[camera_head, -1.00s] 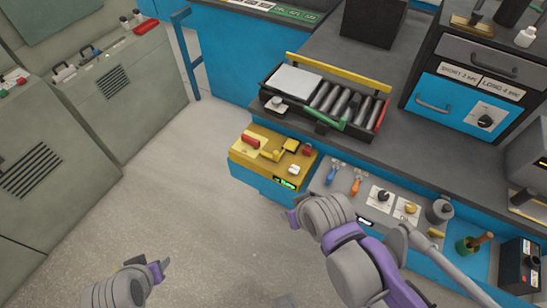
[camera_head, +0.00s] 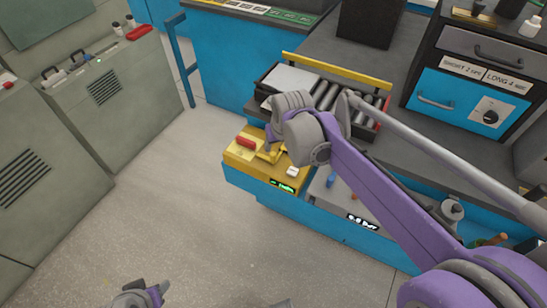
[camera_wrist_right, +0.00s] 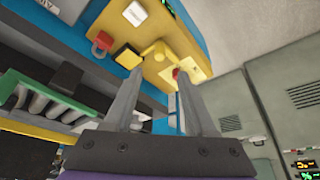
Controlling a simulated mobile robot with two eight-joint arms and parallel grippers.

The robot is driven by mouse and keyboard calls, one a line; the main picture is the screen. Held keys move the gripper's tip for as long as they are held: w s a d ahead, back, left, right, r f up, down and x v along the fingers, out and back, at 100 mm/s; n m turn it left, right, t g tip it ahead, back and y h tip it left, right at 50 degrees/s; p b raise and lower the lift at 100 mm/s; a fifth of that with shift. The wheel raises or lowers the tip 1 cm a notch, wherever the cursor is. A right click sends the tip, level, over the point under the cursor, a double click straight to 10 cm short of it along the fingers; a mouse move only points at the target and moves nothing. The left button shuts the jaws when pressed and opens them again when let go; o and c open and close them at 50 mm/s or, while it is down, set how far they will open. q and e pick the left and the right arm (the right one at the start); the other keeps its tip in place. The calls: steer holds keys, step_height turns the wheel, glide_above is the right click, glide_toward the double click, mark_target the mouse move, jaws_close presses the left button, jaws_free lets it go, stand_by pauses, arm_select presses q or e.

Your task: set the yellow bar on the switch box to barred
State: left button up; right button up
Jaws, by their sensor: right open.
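The yellow switch box (camera_head: 238,153) sits at the bench's left front corner. It carries a red handle (camera_head: 245,142), a white button (camera_head: 292,172) and a green display. The yellow bar (camera_head: 272,156) shows partly beneath my right gripper (camera_head: 270,138). In the right wrist view, the bar (camera_wrist_right: 155,50) lies just beyond the fingertips of the open right gripper (camera_wrist_right: 158,72); I cannot tell whether they touch it. A yellow square (camera_wrist_right: 128,56) and a red padlock (camera_wrist_right: 103,42) are beside it. My left gripper (camera_head: 152,290) is low at the bottom edge, away from the box, its opening unclear.
Grey cabinets (camera_head: 120,90) stand left, with open floor between.

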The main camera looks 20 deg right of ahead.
mark_target(273, 155)
steer(key=b+x, duration=0.1)
steer(key=x, duration=0.9)
steer(key=shift+w+f, duration=0.1)
steer(key=shift+f, duration=0.25)
steer(key=shift+c, duration=0.3)
jaws_close()
stand_by(0.7)
